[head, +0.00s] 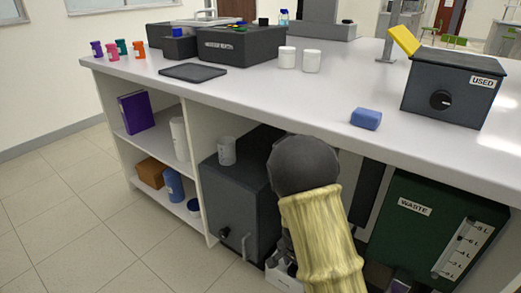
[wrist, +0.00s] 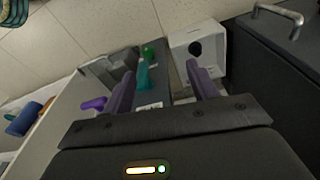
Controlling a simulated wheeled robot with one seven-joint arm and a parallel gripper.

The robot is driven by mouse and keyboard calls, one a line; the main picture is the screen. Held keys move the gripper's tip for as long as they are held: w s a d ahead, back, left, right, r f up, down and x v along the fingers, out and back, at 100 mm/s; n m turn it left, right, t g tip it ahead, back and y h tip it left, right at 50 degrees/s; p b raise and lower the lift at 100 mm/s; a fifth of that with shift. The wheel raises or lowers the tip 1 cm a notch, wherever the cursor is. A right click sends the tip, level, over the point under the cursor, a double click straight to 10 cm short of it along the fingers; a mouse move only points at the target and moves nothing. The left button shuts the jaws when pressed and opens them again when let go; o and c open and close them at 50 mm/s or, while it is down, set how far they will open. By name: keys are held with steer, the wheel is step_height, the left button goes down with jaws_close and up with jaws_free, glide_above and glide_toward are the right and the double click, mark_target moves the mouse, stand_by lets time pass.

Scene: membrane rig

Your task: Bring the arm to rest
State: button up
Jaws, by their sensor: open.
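My arm hangs low in front of the bench in the head view, with a dark rounded joint and a pale yellow sleeve. My gripper is hidden behind the arm there. In the wrist view my gripper (wrist: 160,72) shows two purple fingers spread apart, with no object visibly held. Beyond the fingers are a teal and green item (wrist: 143,75) and a white box with a dark round opening (wrist: 198,46). I cannot tell how far they are from the fingertips.
The white bench top (head: 250,85) carries a blue sponge-like block (head: 366,118), a box marked USED (head: 450,90), two white jars and a dark tray (head: 193,72). Beneath are a dark grey cabinet (head: 235,200) and a green WASTE tank (head: 415,235). Open tiled floor lies left.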

steer(key=s+d+r+n+t+p, duration=0.1)
steer(key=s+r+n+p, duration=0.2)
steer(key=r, duration=0.5)
steer(key=s+d+r+n+y+p, duration=0.1)
steer(key=s+d+r+n, duration=0.15)
steer(key=s+r, duration=0.4)
steer(key=s+d+r+n+t+p, duration=0.1)
steer(key=s+r+n+p, duration=0.25)
steer(key=r, duration=0.55)
step_height(320, 180, up, 37)
steer(key=p, duration=3.6)
steer(key=shift+f, duration=0.15)
steer(key=shift+s+a, duration=0.1)
